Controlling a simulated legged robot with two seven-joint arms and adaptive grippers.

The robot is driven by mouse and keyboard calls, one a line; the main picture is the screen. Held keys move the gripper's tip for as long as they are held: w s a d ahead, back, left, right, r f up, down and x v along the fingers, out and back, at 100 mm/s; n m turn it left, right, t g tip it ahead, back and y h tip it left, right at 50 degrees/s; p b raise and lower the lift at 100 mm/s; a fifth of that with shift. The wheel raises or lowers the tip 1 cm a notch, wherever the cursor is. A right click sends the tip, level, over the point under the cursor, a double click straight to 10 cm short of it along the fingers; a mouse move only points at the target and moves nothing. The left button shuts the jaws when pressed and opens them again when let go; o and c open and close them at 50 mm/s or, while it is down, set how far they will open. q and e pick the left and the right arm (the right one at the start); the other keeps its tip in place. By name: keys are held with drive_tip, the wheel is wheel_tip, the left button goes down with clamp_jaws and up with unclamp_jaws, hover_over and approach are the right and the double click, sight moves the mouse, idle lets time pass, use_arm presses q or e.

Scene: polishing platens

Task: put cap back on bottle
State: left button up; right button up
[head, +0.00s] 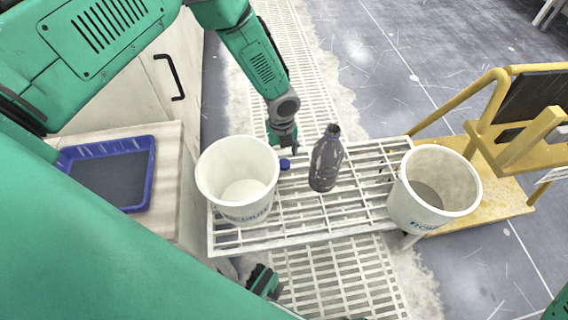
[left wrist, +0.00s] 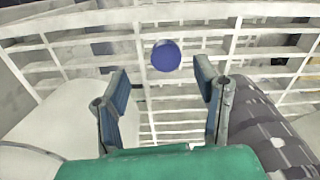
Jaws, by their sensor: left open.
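The blue cap (head: 285,164) is at the white slatted rack, between the left bucket and the bottle. In the left wrist view the cap (left wrist: 166,56) shows as a round blue disc just beyond the gap between my fingertips. The dark, see-through bottle (head: 326,160) stands on the rack to the right of the cap, with a dark neck at its top. Part of the bottle (left wrist: 268,125) also shows at the right of the left wrist view. My left gripper (head: 283,146) is open and empty, close to the cap. Its parted fingers (left wrist: 163,88) frame the cap without touching it.
White buckets stand at the rack's left (head: 240,207) and right (head: 408,208). The slatted rack (head: 300,225) has bare room in front of the bottle. A blue tray (head: 151,172) lies on the left counter. A yellow frame (head: 500,120) stands at the right.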

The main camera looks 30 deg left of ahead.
sight(285, 164)
use_arm(q)
drive_tip(key=f+b, duration=0.1)
drive_tip(key=f, duration=0.1)
drive_tip(key=d+f+b, duration=0.1)
drive_tip(key=f, duration=0.1)
drive_tip(key=shift+d+f, duration=0.1)
drive_tip(key=shift+f, duration=0.3)
drive_tip(key=shift+r, duration=0.1)
drive_tip(key=shift+c, duration=0.5)
drive_tip(key=c, duration=0.6)
wheel_tip(285, 164, up, 10)
drive_tip(key=p, duration=0.4)
